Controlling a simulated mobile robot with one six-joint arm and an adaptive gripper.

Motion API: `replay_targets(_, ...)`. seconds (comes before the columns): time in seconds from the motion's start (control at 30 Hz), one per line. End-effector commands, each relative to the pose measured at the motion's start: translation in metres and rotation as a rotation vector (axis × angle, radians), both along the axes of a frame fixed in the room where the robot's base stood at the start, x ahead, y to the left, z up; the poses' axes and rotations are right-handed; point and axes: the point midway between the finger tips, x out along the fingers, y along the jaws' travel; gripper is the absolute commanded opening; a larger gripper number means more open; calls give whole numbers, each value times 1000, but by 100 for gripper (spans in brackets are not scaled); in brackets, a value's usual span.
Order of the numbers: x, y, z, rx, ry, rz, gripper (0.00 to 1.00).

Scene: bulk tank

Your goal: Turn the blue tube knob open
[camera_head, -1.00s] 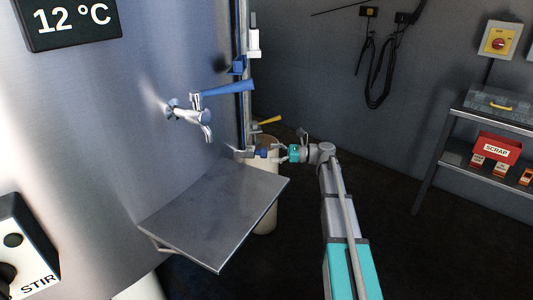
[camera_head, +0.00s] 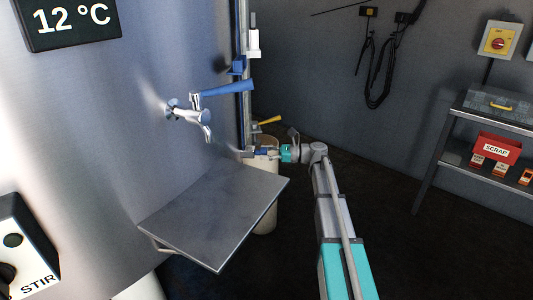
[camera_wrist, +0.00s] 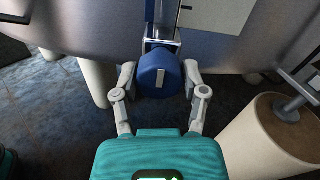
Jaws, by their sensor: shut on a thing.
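The blue tube knob (camera_wrist: 160,77) is a round blue knob with a pale mark on its face, at the foot of the blue-edged sight tube on the tank. In the wrist view my gripper (camera_wrist: 160,82) has one finger on each side of the knob, shut on it. In the head view the knob (camera_head: 261,152) is small and partly hidden by my gripper (camera_head: 272,153), which reaches it from the right. The tube (camera_head: 240,105) runs upright above it along the tank.
A tap with a long blue lever (camera_head: 225,88) sticks out of the tank left of the knob. A metal shelf (camera_head: 215,215) is below the tap. A pale cylinder (camera_head: 265,190) stands behind my gripper. A yellow lever (camera_head: 269,120) is just above it.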

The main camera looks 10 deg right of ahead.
Motion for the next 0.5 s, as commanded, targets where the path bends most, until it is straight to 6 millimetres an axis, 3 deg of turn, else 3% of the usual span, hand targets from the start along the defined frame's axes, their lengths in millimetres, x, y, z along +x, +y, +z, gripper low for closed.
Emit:
replay_targets(0.03, 1, 0, 0, 1, 0, -3, 21)
replay_targets(0.1, 1, 0, 0, 1, 0, -3, 9)
replay_targets(0.5, 3, -1, 1, -13, -51, -7, 9)
